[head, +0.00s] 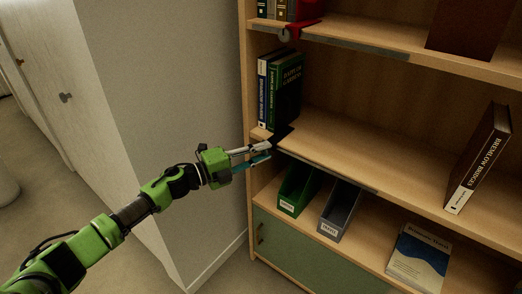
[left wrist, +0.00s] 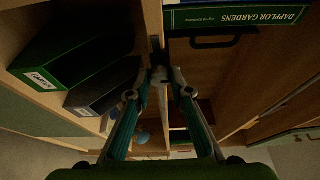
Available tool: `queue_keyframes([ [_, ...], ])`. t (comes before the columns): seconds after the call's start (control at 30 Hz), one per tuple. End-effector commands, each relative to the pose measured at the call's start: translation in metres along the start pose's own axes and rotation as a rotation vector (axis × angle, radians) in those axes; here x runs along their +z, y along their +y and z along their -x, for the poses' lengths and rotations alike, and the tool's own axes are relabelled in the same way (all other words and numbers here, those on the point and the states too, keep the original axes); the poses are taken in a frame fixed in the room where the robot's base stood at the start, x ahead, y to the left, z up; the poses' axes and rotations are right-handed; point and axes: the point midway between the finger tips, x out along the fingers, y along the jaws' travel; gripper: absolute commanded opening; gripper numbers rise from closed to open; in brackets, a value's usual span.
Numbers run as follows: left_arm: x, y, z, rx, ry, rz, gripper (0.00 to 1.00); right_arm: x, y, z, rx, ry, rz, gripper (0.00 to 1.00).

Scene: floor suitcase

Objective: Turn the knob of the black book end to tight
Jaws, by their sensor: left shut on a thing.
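The black book end (head: 285,132) stands on the middle shelf at the right of the upright books, at the shelf's front edge. Part of it shows as a dark bracket in the left wrist view (left wrist: 215,43). My left gripper (head: 269,149) reaches in from the left, just below the book end at the shelf edge. In the left wrist view its fingertips (left wrist: 168,78) close on the small grey knob (left wrist: 160,74). The fingers hide much of the knob, and I cannot read its setting. My right gripper is not in view.
Green books (head: 287,90) stand left of the book end. A red book end (head: 300,27) is on the shelf above. A green bin (head: 297,190) and a grey bin (head: 340,207) stand below. A dark book (head: 480,160) leans at the right; the middle shelf between is clear.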

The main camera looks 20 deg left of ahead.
Motion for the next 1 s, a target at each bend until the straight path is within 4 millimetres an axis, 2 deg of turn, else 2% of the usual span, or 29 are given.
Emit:
queue_keyframes([
  [0.43, -0.001, 0.002, 0.0, 0.006, 0.001, -0.01, 0.0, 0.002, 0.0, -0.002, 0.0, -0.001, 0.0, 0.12],
  [0.47, -0.001, 0.002, 0.0, 0.006, 0.001, -0.01, 0.25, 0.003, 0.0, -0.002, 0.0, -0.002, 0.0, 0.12],
  [0.5, -0.001, 0.002, 0.0, 0.006, 0.001, -0.01, 0.36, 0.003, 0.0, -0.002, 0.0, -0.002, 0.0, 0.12],
  [0.87, 0.0, 0.001, 0.002, 0.005, 0.0, -0.009, 0.36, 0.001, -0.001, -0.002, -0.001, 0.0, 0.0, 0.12],
  [1.0, 0.001, 0.002, 0.015, 0.007, -0.002, -0.008, 0.36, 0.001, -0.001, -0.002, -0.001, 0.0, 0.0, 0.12],
])
